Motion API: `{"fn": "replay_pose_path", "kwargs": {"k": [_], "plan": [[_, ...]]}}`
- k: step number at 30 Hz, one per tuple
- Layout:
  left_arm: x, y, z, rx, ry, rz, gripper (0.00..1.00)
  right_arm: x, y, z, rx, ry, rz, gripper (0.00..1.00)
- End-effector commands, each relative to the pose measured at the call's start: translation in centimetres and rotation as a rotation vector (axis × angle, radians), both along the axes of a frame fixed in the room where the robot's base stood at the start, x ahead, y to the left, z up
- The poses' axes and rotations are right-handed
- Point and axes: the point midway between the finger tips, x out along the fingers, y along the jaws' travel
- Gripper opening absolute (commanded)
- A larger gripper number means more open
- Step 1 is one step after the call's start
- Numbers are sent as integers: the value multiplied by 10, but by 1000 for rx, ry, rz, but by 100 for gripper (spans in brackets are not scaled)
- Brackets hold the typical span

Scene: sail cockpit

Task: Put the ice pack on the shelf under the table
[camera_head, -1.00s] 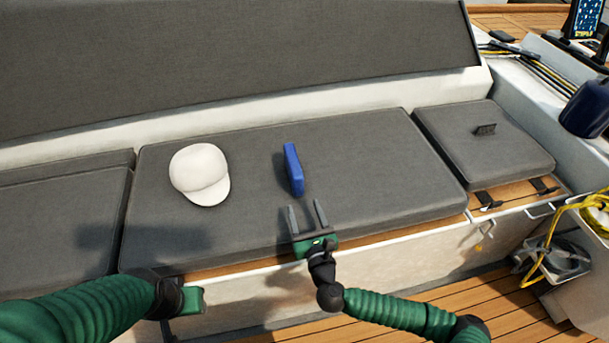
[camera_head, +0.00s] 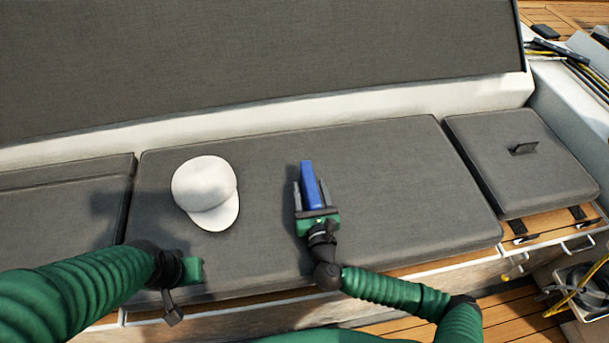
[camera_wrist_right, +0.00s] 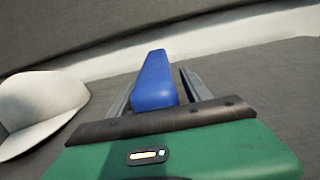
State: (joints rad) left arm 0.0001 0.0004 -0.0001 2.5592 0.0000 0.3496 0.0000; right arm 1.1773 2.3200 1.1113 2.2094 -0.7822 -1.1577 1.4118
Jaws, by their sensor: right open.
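The blue ice pack (camera_head: 311,183) is on the grey seat cushion in the middle of the bench. My right gripper (camera_head: 312,188) is open, with one finger on each side of the ice pack. In the right wrist view the ice pack (camera_wrist_right: 154,80) stands between the two fingers (camera_wrist_right: 152,88), with a small gap visible at the right finger. My left gripper (camera_head: 192,271) is low at the left, over the front edge of the bench; its fingers are not clearly seen. No table or shelf shows in these views.
A white cap (camera_head: 206,190) lies on the cushion to the left of the ice pack. A dark backrest (camera_head: 260,60) rises behind the seat. A smaller cushion (camera_head: 520,165) with a dark handle is at the right. The cushion right of my gripper is clear.

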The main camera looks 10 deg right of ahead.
Motion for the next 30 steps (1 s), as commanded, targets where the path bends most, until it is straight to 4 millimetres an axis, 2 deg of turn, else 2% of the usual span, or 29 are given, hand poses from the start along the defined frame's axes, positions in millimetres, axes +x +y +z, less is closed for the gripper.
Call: {"fn": "replay_pose_path", "kwargs": {"k": [5,6,18,30], "plan": [[0,0,-1,0,1,0,36,-2,0,1,0,-3,-1,56],[-1,0,0,0,1,0,36,-2,0,1,0,-3,-1,54],[0,0,-1,0,1,0,36,-1,0,-1,0,2,-1,1],[0,0,0,0,1,0,36,0,-1,0,0,-1,-2,0]]}}
